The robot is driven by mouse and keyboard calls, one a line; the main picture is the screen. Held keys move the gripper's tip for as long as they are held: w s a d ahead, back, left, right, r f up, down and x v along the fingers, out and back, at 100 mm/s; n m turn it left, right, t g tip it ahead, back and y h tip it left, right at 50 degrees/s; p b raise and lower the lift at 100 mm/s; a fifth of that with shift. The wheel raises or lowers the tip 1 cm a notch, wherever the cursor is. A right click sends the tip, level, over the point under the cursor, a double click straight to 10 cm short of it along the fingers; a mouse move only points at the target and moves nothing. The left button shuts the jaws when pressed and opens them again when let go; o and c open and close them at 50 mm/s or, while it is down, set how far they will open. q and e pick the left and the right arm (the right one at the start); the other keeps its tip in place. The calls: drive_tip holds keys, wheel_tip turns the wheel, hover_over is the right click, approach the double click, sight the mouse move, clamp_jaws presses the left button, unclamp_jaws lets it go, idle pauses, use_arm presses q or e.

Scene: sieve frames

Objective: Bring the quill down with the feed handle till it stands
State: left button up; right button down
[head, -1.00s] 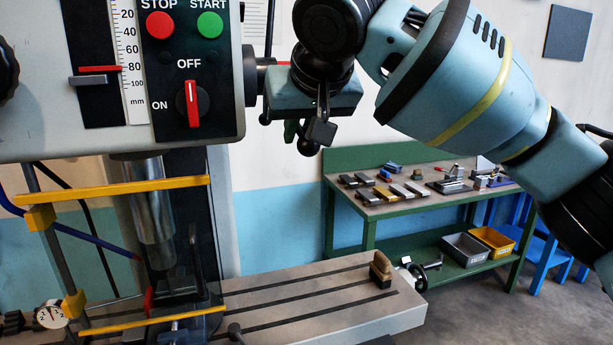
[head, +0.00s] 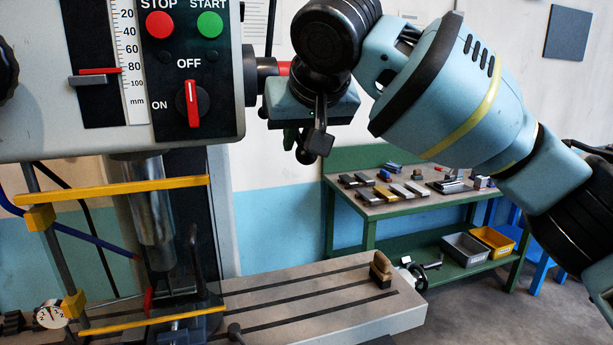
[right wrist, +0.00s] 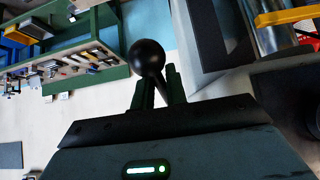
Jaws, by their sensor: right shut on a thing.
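The drill press quill (head: 150,215) is a bright steel cylinder hanging below the grey head, behind a yellow-framed guard. The feed handle's hub (head: 262,78) sticks out from the right side of the head. One black ball knob (head: 307,157) shows low beside my wrist. My right gripper (right wrist: 160,88) is shut on the feed handle, with a black ball knob (right wrist: 148,57) just beyond its fingertips. In the head view its wrist hides much of the handle. The red mark (head: 98,71) on the depth scale sits near 80, with a grey pointer just below. My left gripper is out of view.
A green workbench (head: 370,212) with tools and bins stands behind. The switch (head: 193,103) is on the front panel.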

drive_tip(key=shift+w+f, duration=0.15)
drive_tip(key=shift+f, duration=0.5)
drive_tip(key=shift+r, duration=0.35)
idle(0.6)
idle(0.3)
drive_tip(key=c, duration=1.5)
unclamp_jaws()
drive_tip(key=shift+r, duration=0.1)
drive_tip(key=shift+v, duration=3.95)
